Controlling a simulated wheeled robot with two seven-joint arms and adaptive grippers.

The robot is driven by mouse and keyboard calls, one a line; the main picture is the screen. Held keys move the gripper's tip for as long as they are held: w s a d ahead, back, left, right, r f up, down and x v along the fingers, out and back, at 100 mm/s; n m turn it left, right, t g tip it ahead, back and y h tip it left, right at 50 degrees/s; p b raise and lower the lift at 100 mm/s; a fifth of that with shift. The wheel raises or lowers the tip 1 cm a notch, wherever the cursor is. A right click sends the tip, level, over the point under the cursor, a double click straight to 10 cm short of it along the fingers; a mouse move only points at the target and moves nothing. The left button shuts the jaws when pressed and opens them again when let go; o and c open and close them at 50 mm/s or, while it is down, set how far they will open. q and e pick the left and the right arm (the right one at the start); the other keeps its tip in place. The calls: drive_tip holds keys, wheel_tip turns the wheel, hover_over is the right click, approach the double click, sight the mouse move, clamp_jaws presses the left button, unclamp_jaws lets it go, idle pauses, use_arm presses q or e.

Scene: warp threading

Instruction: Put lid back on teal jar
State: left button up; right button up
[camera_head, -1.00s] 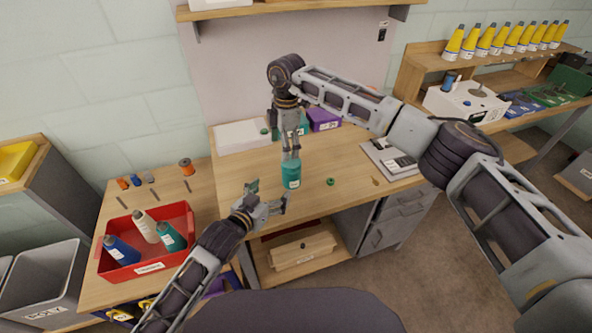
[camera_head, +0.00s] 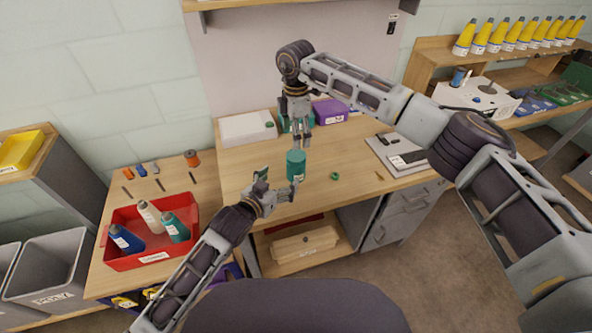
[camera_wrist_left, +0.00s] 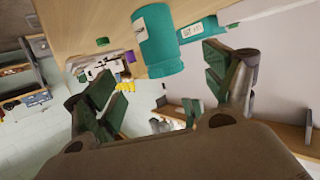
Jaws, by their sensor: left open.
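I see no separate lid on the bench.
A small green ring (camera_head: 335,176) lies right of the jar. Behind stand a white box (camera_head: 246,128) and a purple bin (camera_head: 330,111). A grey tray (camera_head: 398,154) lies to the right. A red tray (camera_head: 131,224) of bottles sits on the left table.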

sight(296, 164)
use_arm(q)
drive_tip(key=shift+x, duration=6)
drive_tip(key=c, duration=1.5)
clamp_jaws()
use_arm(e)
drive_tip(key=shift+a+r, duration=0.1)
